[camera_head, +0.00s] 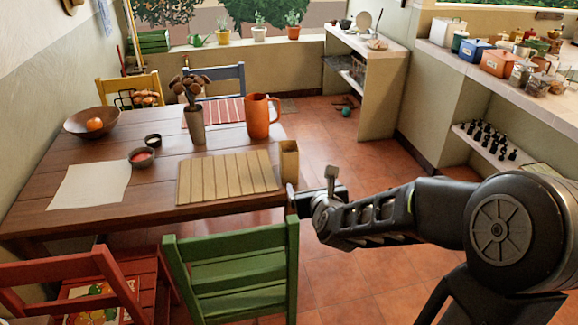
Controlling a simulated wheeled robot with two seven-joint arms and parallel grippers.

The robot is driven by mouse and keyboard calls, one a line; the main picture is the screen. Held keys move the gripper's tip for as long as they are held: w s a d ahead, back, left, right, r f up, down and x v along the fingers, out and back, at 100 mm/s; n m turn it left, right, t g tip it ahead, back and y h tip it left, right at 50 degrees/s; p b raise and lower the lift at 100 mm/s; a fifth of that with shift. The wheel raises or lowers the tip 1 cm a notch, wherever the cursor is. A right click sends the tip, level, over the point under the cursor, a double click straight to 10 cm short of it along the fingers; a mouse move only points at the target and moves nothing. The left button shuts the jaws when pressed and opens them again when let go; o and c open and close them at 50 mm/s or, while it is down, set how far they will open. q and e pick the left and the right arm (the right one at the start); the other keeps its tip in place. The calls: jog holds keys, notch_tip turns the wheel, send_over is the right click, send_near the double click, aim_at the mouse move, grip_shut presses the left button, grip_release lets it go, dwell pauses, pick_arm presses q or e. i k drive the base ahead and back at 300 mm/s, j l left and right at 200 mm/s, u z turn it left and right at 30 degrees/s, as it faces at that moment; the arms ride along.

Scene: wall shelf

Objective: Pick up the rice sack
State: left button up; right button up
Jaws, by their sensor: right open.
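I cannot make out a rice sack for certain in the head view. A white piece with a printed fruit picture (98,315) shows at the red chair at the bottom left, but I cannot tell whether it is a sack. My right gripper (316,190) is open, with its arm coming in from the right. It is in front of the table's right edge, close to a small tan upright container (289,163). I see nothing held in it. My left gripper is not in view.
The wooden table (140,208) holds a slatted mat (226,192), an orange pitcher (262,116), a vase (195,125) and bowls. A green chair (232,262) and a red chair (75,262) stand in front. A counter (470,70) with jars runs along the right. The tiled floor between is open.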

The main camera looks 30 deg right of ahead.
aim_at(289, 151)
jog(key=i+l, duration=0.3)
jog(key=i, duration=0.15)
jog(key=i+l, duration=0.3)
jog(key=i, duration=0.15)
